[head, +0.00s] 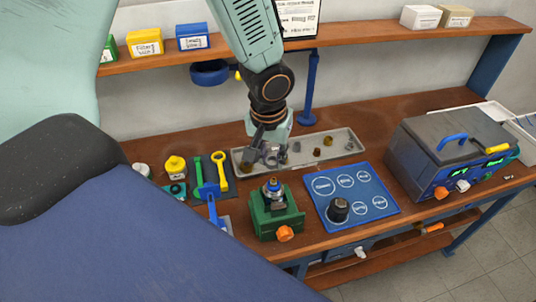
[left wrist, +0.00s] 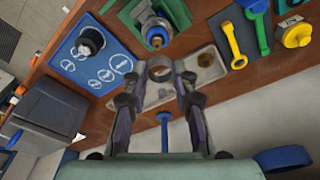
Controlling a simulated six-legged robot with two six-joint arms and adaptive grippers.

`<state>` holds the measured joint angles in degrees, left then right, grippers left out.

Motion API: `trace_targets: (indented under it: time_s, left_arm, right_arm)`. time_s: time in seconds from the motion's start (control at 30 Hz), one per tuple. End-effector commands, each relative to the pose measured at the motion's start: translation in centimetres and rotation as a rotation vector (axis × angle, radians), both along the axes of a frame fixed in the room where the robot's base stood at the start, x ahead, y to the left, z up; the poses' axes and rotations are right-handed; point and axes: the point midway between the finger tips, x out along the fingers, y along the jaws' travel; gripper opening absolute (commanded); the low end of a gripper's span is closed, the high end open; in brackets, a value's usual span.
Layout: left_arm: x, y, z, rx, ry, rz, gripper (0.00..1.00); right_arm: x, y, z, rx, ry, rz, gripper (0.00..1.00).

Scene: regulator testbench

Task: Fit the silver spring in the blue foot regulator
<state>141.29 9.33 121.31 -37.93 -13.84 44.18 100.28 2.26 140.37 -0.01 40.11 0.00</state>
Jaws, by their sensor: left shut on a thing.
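My left gripper (head: 268,158) is over the grey parts tray (head: 345,136). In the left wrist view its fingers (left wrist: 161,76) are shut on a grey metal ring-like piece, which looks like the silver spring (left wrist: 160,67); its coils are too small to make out. The regulator (head: 272,187) stands upright in the green vise (head: 262,222), in front of the gripper and apart from it. A blue part and a brass-coloured part show on the regulator (left wrist: 156,38) in the left wrist view. The regulator's inside is too small to tell. My right gripper is not in view.
Several small parts lie in the tray. A blue mat (head: 377,205) with white circles bears a dark cap (head: 338,209). A grey and blue case (head: 450,150) stands at the right. A yellow wrench (head: 219,170) and other tools lie left of the vise.

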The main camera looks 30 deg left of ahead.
Motion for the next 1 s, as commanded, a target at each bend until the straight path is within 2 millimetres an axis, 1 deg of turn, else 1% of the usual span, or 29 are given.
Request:
trace_targets:
  time_s: [0.33, 0.53, 0.67, 1.0]
  left_arm:
    - [0.0, 0.0, -2.3, 0.0, 0.002, 0.0, 0.05]
    - [0.0, 0.1, -3.9, 0.0, 0.001, 0.001, 0.05]
    - [-0.1, 0.1, -4.2, 0.0, 0.001, 0.001, 0.05]
    - [-0.1, 0.2, -4.1, 0.001, 0.001, 0.001, 0.05]
  right_arm:
    - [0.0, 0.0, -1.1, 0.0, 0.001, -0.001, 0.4]
    - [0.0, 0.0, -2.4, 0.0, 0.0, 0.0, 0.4]
    - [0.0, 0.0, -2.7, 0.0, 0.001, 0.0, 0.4]
    - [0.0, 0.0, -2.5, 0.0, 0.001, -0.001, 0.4]
